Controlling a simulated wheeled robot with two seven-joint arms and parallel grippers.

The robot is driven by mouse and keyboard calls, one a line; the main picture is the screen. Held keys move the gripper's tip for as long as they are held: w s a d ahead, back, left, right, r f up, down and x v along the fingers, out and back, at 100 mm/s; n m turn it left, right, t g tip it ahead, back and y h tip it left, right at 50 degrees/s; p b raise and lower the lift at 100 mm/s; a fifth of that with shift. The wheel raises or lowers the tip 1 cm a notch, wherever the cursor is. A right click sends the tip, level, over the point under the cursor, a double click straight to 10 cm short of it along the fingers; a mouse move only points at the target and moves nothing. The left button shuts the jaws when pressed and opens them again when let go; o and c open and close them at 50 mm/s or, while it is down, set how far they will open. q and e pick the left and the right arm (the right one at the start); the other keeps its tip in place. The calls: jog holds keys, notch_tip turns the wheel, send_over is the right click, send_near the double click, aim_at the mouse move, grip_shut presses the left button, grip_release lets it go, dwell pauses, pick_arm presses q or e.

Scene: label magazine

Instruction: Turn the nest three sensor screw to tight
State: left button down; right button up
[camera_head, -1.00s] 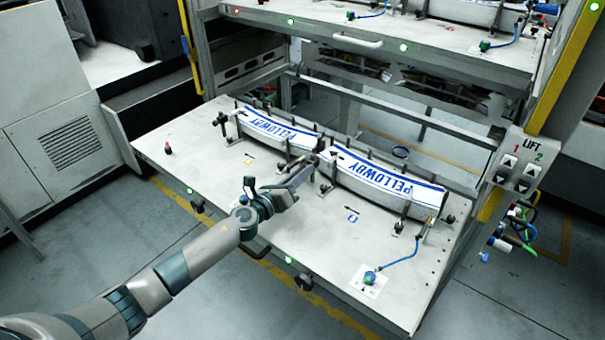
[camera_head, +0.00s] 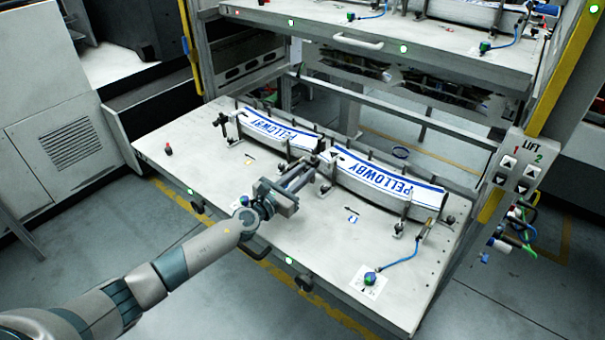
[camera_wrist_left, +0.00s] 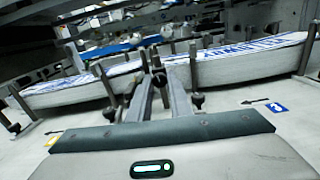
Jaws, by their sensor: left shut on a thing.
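My left gripper (camera_head: 306,170) reaches over the lower shelf to the gap between the two label stacks. In the left wrist view its two fingers (camera_wrist_left: 155,86) come together on a small dark screw head (camera_wrist_left: 157,66) in front of the stacks. The fingers hide most of the screw, and I cannot read its tight mark. The left label stack (camera_head: 280,132) and the right label stack (camera_head: 385,184), both with blue PELLOWBY print, lie in their nests between upright posts. My right gripper is in neither view.
The shelf (camera_head: 190,150) has a red-topped peg (camera_head: 168,149) at the left and a blue-green knob with a cable (camera_head: 370,278) at the front right. Other dark knobs (camera_head: 398,228) stand near the stacks. An upper shelf (camera_head: 380,45) hangs above the back. The front middle is fairly clear.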

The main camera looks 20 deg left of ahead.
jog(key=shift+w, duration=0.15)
pick_arm(q)
jog(key=c, duration=1.6)
grip_release()
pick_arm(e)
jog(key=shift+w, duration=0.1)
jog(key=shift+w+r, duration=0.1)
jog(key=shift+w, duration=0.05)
